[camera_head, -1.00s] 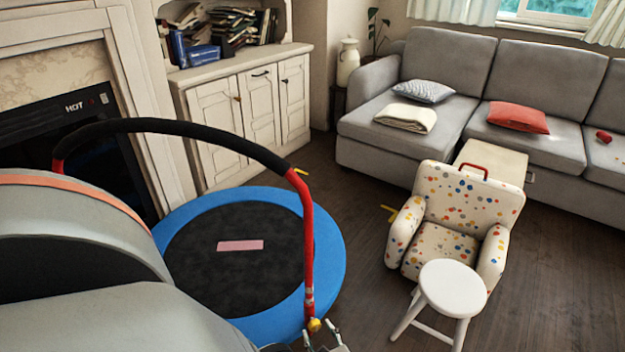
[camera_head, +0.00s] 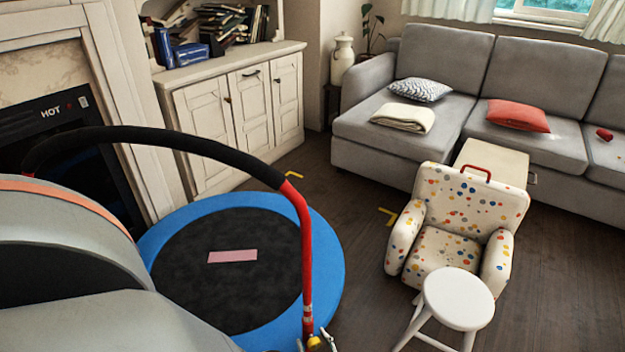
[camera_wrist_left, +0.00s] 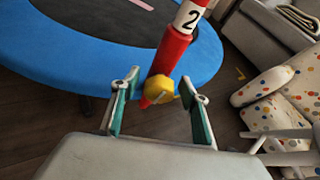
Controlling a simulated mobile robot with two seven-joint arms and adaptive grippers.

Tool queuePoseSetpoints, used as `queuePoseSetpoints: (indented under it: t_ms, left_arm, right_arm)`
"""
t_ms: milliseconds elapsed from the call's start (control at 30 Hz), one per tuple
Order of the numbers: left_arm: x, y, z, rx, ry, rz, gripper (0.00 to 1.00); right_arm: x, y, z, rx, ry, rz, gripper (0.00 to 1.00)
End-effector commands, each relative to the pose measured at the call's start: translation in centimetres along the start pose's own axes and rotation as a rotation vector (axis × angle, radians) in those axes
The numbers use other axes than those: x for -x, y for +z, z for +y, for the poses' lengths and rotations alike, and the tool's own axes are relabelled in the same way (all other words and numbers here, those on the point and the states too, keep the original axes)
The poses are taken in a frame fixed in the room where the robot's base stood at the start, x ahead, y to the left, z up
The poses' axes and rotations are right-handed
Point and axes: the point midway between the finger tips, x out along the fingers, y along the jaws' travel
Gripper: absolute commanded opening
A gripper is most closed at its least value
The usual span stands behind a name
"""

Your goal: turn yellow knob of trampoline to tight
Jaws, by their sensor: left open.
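The small trampoline (camera_head: 160,225) has a blue rim and a black mat. Its red handle post (camera_head: 306,250) rises on the right side to a black padded bar. The yellow knob (camera_wrist_left: 187,92) sits low on the red post in the left wrist view; in the head view it shows at the bottom edge (camera_head: 314,342). My left gripper (camera_wrist_left: 160,100) is open, with its green-padded fingers on either side of the post and knob. I cannot tell whether a finger touches the knob. My right gripper is not in view.
A white stool (camera_head: 458,298) and a spotted child's armchair (camera_head: 450,250) stand to the right of the trampoline. A grey sofa (camera_head: 435,60) is behind. A white cabinet (camera_head: 235,110) and fireplace are at the left. Dark floor between is clear.

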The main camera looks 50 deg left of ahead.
Motion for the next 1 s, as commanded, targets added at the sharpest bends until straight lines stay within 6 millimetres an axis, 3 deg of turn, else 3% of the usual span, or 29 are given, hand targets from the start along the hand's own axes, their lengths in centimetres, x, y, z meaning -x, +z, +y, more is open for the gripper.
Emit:
queuePoseSetpoints:
  t_ms: [167,333,633,833,1000]
  left_arm:
    - [0.0,0.0,-0.1,0.001,0.0,0.0,0.45]
    - [0.0,0.0,0.0,0.001,0.0,0.0,0.06]
    - [-0.1,-0.1,0.0,-0.045,0.019,-0.003,0.06]
    - [-0.1,-0.4,0.1,-0.202,0.084,0.0,0.06]
    - [-0.1,-0.5,0.2,-0.356,0.148,0.001,0.06]
  right_arm:
    - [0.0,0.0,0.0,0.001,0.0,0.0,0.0]
    - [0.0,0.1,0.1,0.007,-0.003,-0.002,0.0]
    - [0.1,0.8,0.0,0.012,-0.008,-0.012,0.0]
    - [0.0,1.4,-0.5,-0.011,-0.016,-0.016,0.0]
    - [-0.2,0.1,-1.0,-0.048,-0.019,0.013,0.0]
